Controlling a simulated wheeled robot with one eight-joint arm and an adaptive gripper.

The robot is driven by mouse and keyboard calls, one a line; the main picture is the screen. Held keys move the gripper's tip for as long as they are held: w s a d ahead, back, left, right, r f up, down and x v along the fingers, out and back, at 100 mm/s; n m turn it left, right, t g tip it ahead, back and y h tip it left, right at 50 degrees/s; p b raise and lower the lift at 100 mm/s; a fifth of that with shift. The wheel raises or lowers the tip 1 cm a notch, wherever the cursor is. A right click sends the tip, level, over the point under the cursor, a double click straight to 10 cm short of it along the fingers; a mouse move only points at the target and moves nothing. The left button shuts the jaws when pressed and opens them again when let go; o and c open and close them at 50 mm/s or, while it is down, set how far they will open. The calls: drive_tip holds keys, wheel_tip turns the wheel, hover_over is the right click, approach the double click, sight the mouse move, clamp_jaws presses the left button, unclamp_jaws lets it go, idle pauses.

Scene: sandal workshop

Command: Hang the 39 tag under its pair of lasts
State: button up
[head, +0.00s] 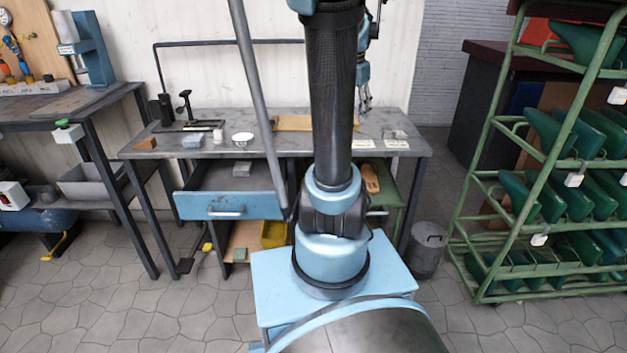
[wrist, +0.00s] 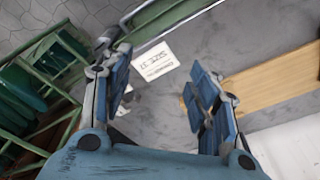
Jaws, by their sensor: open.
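My gripper (head: 365,98) is open and empty above the right end of the grey workbench. In the wrist view its two blue fingers (wrist: 160,88) stand apart. A white tag (wrist: 156,62) with upside-down "SIZE" print lies flat on the bench beyond the fingertips; I cannot read its number surely. In the head view two white tags lie on the bench, one to the left (head: 363,143) and one to the right (head: 397,144). Green lasts (head: 548,133) sit in pairs on the green rack (head: 497,150) at right. Some white tags hang there, including one on the middle tier (head: 573,180).
A wooden board (head: 300,123) lies on the workbench (head: 225,150), with a white dish (head: 243,138) and small blocks to its left. An open blue drawer (head: 228,205) juts out below. A grey bin (head: 428,249) stands between bench and rack. Stone floor is clear before the rack.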

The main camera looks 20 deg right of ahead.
drive_tip(key=s+a+f+n+t+y, duration=0.1)
drive_tip(key=s+a+f+n, duration=1.1)
drive_tip(key=s+a, duration=0.5)
drive_tip(key=shift+a+f, duration=0.5)
drive_tip(key=shift+f, duration=0.3)
drive_tip(key=shift+o, duration=0.5)
drive_tip(key=shift+s, duration=0.1)
